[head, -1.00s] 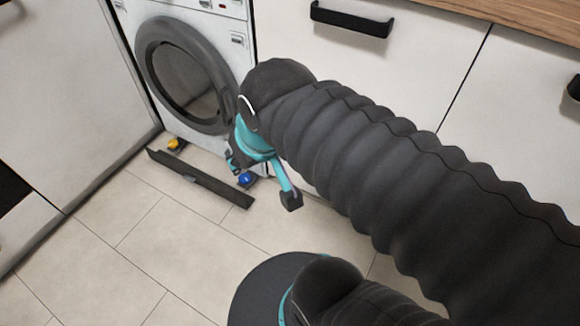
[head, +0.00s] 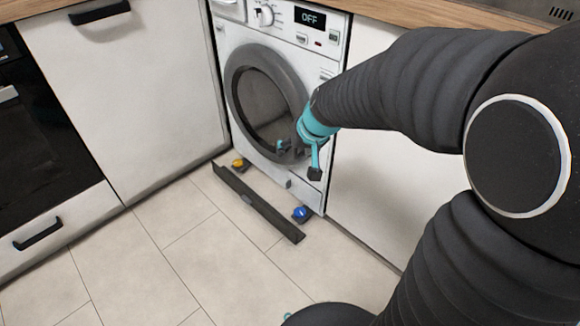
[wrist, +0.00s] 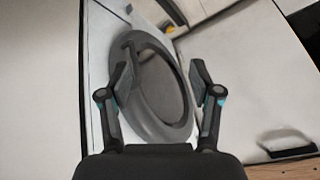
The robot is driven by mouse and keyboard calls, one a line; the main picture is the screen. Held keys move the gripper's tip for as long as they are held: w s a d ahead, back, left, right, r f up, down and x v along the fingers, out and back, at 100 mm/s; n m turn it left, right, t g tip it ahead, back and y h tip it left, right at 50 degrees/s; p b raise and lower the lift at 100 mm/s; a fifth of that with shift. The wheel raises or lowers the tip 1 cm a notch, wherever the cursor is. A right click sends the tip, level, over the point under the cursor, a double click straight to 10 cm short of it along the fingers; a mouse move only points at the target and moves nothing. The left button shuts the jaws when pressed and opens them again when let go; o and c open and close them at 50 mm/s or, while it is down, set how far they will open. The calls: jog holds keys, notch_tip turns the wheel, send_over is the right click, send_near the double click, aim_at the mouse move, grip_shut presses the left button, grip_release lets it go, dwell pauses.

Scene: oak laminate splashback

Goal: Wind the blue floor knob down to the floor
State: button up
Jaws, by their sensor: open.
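The blue floor knob (head: 301,214) is a small round knob on a dark base on the floor, below the right front corner of the washing machine (head: 333,78). My gripper (head: 297,160) is open and empty in front of the machine's round door, above and apart from the blue knob. In the wrist view, my gripper (wrist: 160,85) has its two fingers spread, with the dark door ring (wrist: 178,118) beyond them. The blue knob is not visible in the wrist view.
A yellow knob (head: 238,164) sits below the machine's left corner, and shows in the wrist view (wrist: 170,29). A dark plinth strip (head: 262,207) lies on the floor in front of both knobs. The display reads OFF.

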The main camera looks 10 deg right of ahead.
jog(key=w+f, duration=0.7)
jog(key=f, duration=0.2)
jog(key=m+g+h+b, duration=0.1)
jog(key=m+h+b, duration=0.1)
jog(key=m+h, duration=0.1)
send_over(300, 211)
jog(key=s+a, duration=0.1)
jog(key=s, duration=0.5)
notch_tip(300, 211, down, 30)
jog(key=shift+g, duration=0.3)
jog(key=b+x, duration=0.1)
jog(key=x, duration=0.3)
jog(key=b+x, duration=0.1)
jog(key=x, duration=0.3)
jog(key=b+x, duration=0.1)
jog(key=x, duration=0.4)
jog(key=shift+w+d+r, duration=0.1)
jog(key=shift+w, duration=0.2)
jog(key=c, duration=0.9)
